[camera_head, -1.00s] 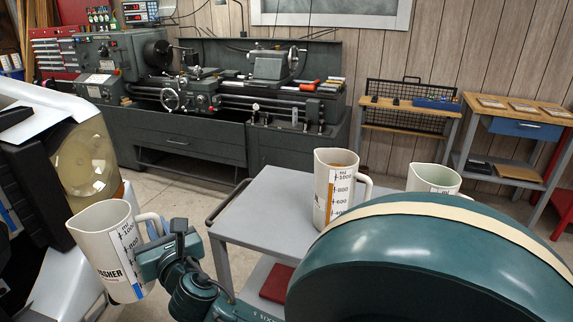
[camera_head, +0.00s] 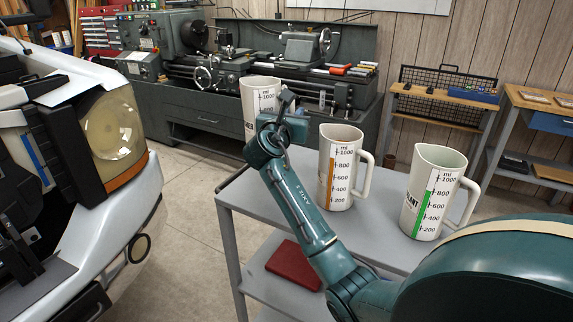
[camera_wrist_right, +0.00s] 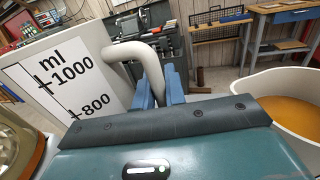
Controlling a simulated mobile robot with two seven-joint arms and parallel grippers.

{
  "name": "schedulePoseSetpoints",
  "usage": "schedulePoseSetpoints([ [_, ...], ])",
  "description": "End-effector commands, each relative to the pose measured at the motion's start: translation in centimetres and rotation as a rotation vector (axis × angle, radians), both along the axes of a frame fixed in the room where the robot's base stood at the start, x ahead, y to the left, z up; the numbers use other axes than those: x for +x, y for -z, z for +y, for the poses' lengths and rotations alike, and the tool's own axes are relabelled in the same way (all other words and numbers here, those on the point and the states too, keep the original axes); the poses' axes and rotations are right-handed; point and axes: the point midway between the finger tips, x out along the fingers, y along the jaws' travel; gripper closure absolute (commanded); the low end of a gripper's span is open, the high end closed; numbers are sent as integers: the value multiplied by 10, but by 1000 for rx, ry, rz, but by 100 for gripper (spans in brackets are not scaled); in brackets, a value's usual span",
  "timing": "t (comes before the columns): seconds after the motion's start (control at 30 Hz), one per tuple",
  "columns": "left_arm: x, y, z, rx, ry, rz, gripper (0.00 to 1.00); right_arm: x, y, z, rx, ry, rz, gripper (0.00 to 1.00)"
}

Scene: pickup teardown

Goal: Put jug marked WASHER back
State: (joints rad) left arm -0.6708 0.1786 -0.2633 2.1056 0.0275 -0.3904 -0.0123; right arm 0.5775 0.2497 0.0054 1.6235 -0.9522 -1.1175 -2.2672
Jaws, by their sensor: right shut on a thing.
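The white jug marked WASHER (camera_head: 256,93) is held up at the far left end of the grey cart, partly hidden by my arm; only the end of its label shows. In the right wrist view the jug (camera_wrist_right: 45,85) is large at left, with its ml scale. My right gripper (camera_head: 290,112) is shut on its handle; its blue fingers (camera_wrist_right: 159,88) close around the handle in the wrist view. The jug looks roughly upright. I cannot tell whether its base is over the cart top (camera_head: 238,192). My left gripper is not in view.
A jug with an orange scale (camera_head: 340,165) and a jug with a green scale (camera_head: 432,190) stand on the cart. A red case (camera_head: 293,265) lies on its lower shelf. The pickup's front (camera_head: 100,190) is at left, a lathe (camera_head: 240,80) behind.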

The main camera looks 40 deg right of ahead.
Motion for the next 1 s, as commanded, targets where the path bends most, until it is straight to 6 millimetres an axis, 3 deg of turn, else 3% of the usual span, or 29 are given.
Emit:
schedulePoseSetpoints([
  [0.1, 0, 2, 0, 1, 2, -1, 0, 0, 21, 0, 1, -1, 1, 100],
  [0.27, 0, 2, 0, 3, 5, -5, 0, 0, 35, 1, 0, -1, -2, 100],
  [0.53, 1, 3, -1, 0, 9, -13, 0, 0, 75, 0, 1, -2, -1, 100],
  [1.0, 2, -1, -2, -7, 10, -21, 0, 0, 84, 1, -1, -3, -3, 100],
])
